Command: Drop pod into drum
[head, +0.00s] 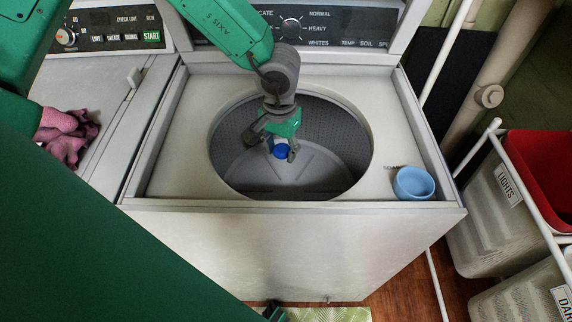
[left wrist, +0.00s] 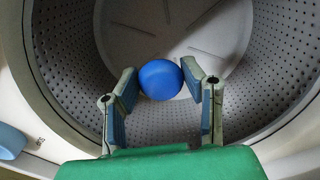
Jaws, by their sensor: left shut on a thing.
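The round blue pod (head: 281,151) is held between the fingertips of my left gripper (head: 279,152). In the left wrist view the pod (left wrist: 160,79) sits at the tips of the two fingers (left wrist: 168,84), with the drum behind it. The grey perforated drum (head: 343,143) is in the open-topped washer, and its curved wall fills much of the left wrist view (left wrist: 275,65). My left gripper points down over the drum opening, shut on the pod. The pod's exact height relative to the rim is hard to tell. I cannot make out my right gripper.
A light blue cup (head: 414,183) stands on the washer top (head: 390,150), right of the opening. Pink gloves (head: 66,135) lie on the machine at left. Laundry bins (head: 497,215) on a white frame stand at right. The washer's raised control panel (head: 335,25) is behind the opening.

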